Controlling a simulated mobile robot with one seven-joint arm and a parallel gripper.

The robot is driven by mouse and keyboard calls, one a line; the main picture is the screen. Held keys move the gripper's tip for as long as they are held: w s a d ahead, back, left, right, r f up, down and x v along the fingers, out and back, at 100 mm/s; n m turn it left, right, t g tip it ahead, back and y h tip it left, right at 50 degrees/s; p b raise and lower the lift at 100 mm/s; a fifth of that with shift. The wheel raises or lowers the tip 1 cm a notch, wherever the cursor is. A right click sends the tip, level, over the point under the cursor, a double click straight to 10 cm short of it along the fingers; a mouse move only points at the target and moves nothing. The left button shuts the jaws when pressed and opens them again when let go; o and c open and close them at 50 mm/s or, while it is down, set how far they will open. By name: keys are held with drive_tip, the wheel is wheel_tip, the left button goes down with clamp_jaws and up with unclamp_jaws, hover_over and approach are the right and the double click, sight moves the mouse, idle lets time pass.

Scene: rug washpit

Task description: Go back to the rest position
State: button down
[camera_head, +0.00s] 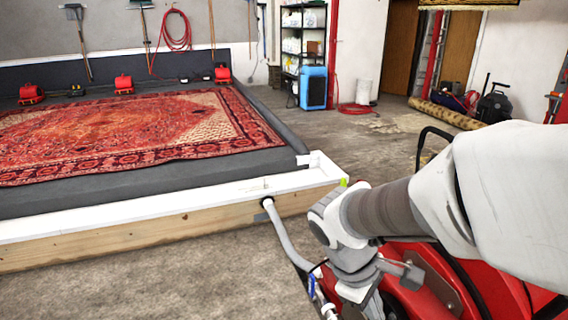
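My white and grey arm (400,205) reaches in from the right edge and bends down near the lower middle. Its wrist parts (352,262) hang in front of a red machine (430,275), near the bottom edge. I cannot make out the fingers of my gripper, nor whether they hold anything. No held object shows.
A wood-framed wash pit (150,237) with a red patterned rug (120,130) fills the left. A grey hose (288,243) runs from its corner down beside my wrist. A blue unit (313,88) and shelves stand behind. Concrete floor is open in the middle.

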drive_tip(key=s+a+r+m+t+y, duration=0.1)
drive_tip(key=s+r+m+t+y, duration=0.3)
drive_tip(key=r+m, duration=0.5)
drive_tip(key=shift+s+a+r+m+t, duration=0.3)
drive_tip(key=shift+s+r+t, duration=0.2)
drive_tip(key=shift+r+t, duration=0.25)
drive_tip(key=shift+d, duration=0.2)
